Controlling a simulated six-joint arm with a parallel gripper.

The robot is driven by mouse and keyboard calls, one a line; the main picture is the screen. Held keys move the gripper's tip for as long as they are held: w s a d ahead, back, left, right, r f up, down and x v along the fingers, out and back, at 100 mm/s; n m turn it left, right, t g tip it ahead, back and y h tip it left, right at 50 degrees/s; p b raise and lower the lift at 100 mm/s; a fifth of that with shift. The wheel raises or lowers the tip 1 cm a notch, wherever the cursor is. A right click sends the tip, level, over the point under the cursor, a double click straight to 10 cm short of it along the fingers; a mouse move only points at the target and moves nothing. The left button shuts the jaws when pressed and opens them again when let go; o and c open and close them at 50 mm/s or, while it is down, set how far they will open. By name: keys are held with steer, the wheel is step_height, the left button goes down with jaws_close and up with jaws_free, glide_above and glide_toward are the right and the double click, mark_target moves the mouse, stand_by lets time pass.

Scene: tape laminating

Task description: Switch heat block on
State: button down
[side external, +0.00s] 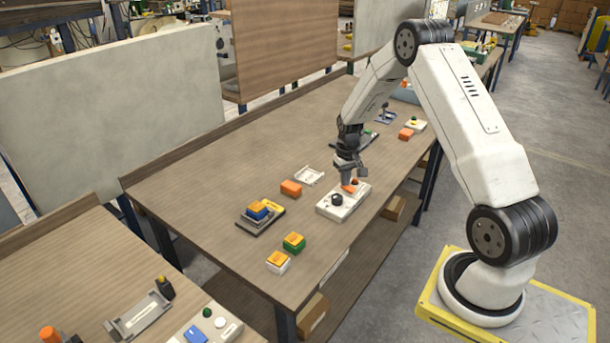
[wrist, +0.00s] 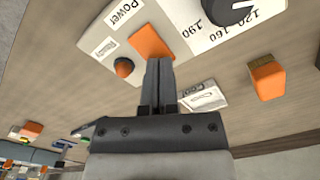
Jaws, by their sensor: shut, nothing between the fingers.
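The heat block (side external: 330,213) is a white box near the front edge of the table. In the wrist view, its panel (wrist: 190,45) has a "Power" label, an orange rocker switch (wrist: 150,40), a small round orange-red knob or lamp (wrist: 123,67) and a dark dial (wrist: 232,9) marked with numbers. My gripper (side external: 348,184) points down at the switch end of the block. In the wrist view, its fingertips (wrist: 160,62) are together and empty, right at the near edge of the orange switch. I cannot tell whether they touch it.
An orange block (side external: 291,188) and a white tray (side external: 310,175) marked "Cool" lie behind the heat block. The table's back middle is clear.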

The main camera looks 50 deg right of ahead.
steer(key=shift+f, duration=0.25)
steer(key=shift+r, duration=3.55)
steer(key=shift+a+r, duration=0.2)
steer(key=shift+a, duration=0.35)
steer(key=s+a+r+n+t, duration=0.1)
steer(key=a+r, duration=0.1)
steer(key=a, duration=0.5)
steer(key=s+a+r+n, duration=0.1)
steer(key=a+r+n, duration=0.1)
steer(key=a, duration=0.5)
steer(key=s+a+r+n+t, duration=0.1)
steer(key=s+a+n, duration=0.2)
steer(key=s+a, duration=0.7)
steer(key=shift+s+a+t, duration=0.2)
steer(key=shift+a+t, duration=0.1)
steer(key=shift+a, duration=0.9)
